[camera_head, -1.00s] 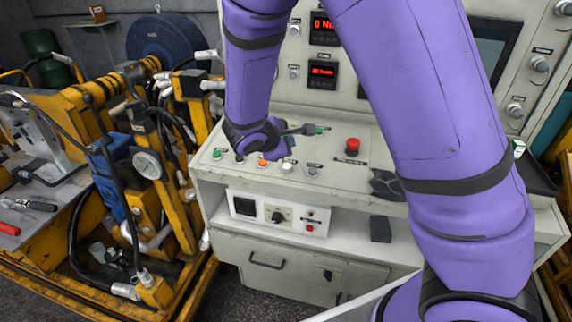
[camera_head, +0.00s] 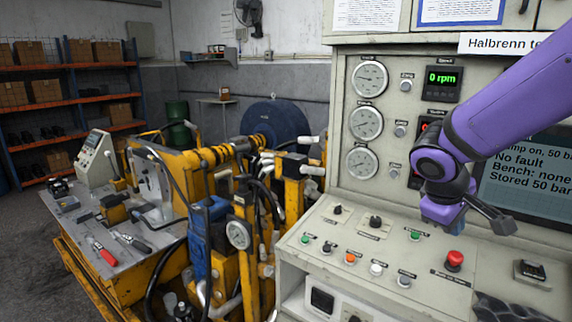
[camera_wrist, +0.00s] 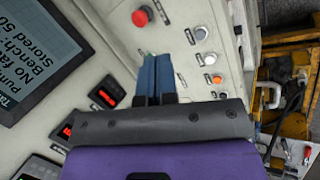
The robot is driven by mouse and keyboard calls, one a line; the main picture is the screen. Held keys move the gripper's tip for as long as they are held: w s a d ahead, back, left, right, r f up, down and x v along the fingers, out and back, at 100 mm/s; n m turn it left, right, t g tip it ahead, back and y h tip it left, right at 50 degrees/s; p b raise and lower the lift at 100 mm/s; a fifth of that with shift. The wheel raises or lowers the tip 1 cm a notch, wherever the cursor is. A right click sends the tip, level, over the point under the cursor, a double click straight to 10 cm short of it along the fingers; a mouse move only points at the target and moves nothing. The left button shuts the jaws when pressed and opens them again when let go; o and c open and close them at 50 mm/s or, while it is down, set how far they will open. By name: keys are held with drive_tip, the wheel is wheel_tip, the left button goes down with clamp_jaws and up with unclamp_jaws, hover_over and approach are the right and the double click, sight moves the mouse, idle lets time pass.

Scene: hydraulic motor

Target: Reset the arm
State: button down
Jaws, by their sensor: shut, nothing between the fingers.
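My gripper (camera_head: 497,218) hangs over the sloped panel of the beige control console (camera_head: 330,220), in front of its screen. Its purple arm comes in from the upper right of the head view. In the wrist view, the two blue-grey fingers (camera_wrist: 156,72) lie side by side, shut with nothing between them. They point toward the panel. The red mushroom button (camera_head: 455,260) is below the gripper and also shows in the wrist view (camera_wrist: 141,17). I cannot tell the exact gap to the panel.
The console face holds gauges (camera_head: 366,124), an "0 rpm" display (camera_head: 442,84) and a screen (camera_head: 530,185) reading "No fault". Green, orange and white buttons line the panel. A yellow hydraulic bench (camera_head: 180,170) stands at left, with shelves (camera_head: 70,90) behind. Floor shows at far left.

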drive_tip(key=s+r+m+t+y, duration=0.1)
drive_tip(key=s+r+m+y, duration=0.1)
drive_tip(key=s+r, duration=0.3)
drive_tip(key=s+a+r+m+t+y, duration=0.1)
drive_tip(key=s+r+m+y, duration=0.2)
drive_tip(key=s, duration=0.8)
drive_tip(key=shift+s+r+m+t, duration=0.4)
drive_tip(key=shift+r+m, duration=0.1)
drive_tip(key=shift+r, duration=0.35)
drive_tip(key=shift+a, duration=0.1)
